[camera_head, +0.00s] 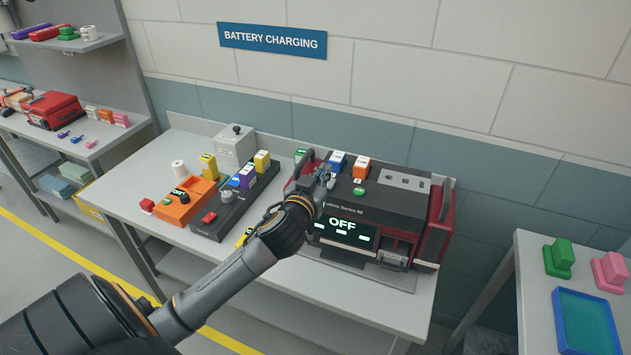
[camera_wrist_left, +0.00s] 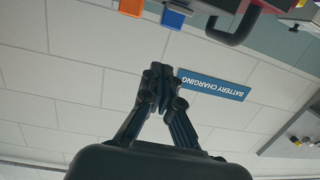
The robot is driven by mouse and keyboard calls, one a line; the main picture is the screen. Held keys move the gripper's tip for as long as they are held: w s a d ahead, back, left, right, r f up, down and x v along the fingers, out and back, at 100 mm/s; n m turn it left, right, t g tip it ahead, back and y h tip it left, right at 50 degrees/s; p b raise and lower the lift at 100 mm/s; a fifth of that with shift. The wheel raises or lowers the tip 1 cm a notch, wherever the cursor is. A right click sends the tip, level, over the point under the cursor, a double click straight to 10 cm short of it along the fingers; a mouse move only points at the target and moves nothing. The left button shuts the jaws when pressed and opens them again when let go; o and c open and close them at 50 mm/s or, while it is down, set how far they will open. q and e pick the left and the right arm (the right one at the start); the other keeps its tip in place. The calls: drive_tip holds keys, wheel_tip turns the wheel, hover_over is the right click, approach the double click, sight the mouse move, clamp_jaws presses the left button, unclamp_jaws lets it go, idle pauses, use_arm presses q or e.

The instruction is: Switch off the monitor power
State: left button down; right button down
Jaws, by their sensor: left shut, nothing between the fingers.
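The monitor (camera_head: 405,207) is a black and red unit on the bench, and its front screen (camera_head: 342,225) reads OFF. A green button (camera_head: 358,191) and a green labelled piece (camera_head: 301,153) show on its top. My left gripper (camera_head: 327,177) is shut and empty at the top left part of the monitor, and hides part of it. I cannot tell whether it touches the monitor. In the left wrist view the closed fingers (camera_wrist_left: 157,88) point at the wall, with a blue block (camera_wrist_left: 173,18) and an orange block (camera_wrist_left: 131,7) beyond. My right gripper is not in view.
The blue block (camera_head: 338,161) and orange block (camera_head: 361,167) stand at the monitor's back edge. An orange box (camera_head: 187,206) and a dark charger (camera_head: 232,213) with coloured blocks sit to the left. A table (camera_head: 535,300) with a blue tray (camera_head: 585,322) stands at the right.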

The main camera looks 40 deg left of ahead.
use_arm(q)
drive_tip(key=s, duration=0.1)
drive_tip(key=s+r, duration=0.1)
drive_tip(key=s, duration=0.1)
drive_tip(key=s+d+b, duration=0.1)
drive_tip(key=shift+s+r, duration=0.3)
drive_tip(key=shift+r, duration=0.1)
drive_tip(key=shift+d, duration=0.1)
